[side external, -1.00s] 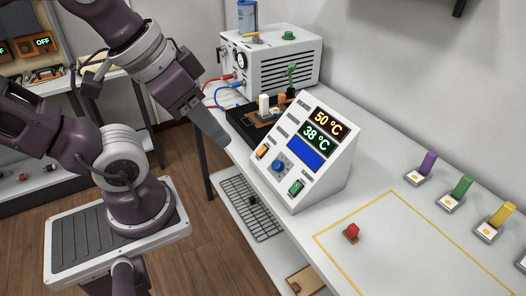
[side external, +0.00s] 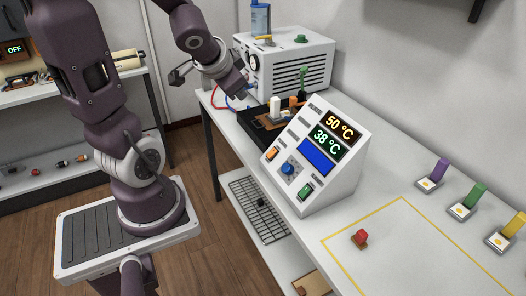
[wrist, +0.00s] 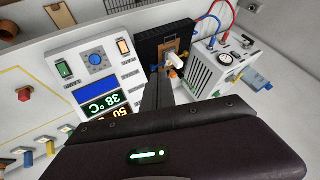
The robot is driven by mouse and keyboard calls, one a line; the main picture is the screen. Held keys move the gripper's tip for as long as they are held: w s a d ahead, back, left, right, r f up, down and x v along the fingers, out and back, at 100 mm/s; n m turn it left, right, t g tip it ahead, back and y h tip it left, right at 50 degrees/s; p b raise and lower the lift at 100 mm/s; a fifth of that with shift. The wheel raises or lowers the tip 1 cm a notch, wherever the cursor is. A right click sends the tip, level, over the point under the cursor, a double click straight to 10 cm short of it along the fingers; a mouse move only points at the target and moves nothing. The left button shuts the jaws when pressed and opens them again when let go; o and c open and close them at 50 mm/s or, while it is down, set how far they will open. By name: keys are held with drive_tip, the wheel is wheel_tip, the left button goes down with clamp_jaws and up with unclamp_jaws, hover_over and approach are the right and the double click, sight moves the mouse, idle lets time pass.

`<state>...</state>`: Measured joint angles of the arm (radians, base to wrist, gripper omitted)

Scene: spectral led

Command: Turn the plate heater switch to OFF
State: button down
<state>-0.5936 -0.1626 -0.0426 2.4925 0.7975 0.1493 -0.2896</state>
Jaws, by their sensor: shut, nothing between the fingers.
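The white control box (side external: 326,181) has a sloped panel showing 50 °C and 38 °C, a blue screen, a blue knob (side external: 289,168), an orange switch (side external: 272,154) and a green switch (side external: 305,191). Its labels are too small to read, so I cannot tell which one is the plate heater switch. The wrist view shows the orange switch (wrist: 124,46), green switch (wrist: 65,69) and knob (wrist: 95,60). A black plate (side external: 257,131) sits behind the box. My gripper (wrist: 160,78) is shut and empty, above the bench near the black plate, apart from the switches.
A white power unit (side external: 290,62) with red and blue cables stands behind the plate. A white piece (side external: 275,107) stands upright on the plate's board. A red block (side external: 360,237) lies in the yellow outline. Coloured pieces on small bases stand along the right.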

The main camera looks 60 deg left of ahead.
drive_tip(key=a+f+h, duration=0.1)
drive_tip(key=a+f, duration=0.2)
drive_tip(key=f, duration=0.2)
drive_tip(key=m+t+h, duration=0.1)
drive_tip(key=h, duration=0.4)
approach(267, 155)
drive_tip(key=shift+y, duration=0.3)
drive_tip(key=x, duration=0.7)
drive_tip(key=shift+s+d, duration=0.1)
drive_tip(key=shift+s, duration=0.05)
drive_tip(key=shift+f, duration=0.9)
drive_tip(key=shift+d, duration=0.1)
drive_tip(key=shift+w+r, duration=0.25)
drive_tip(key=shift+r, duration=0.6)
drive_tip(key=v, duration=0.7)
drive_tip(key=shift+s+f, duration=0.25)
drive_tip(key=shift+s, duration=0.05)
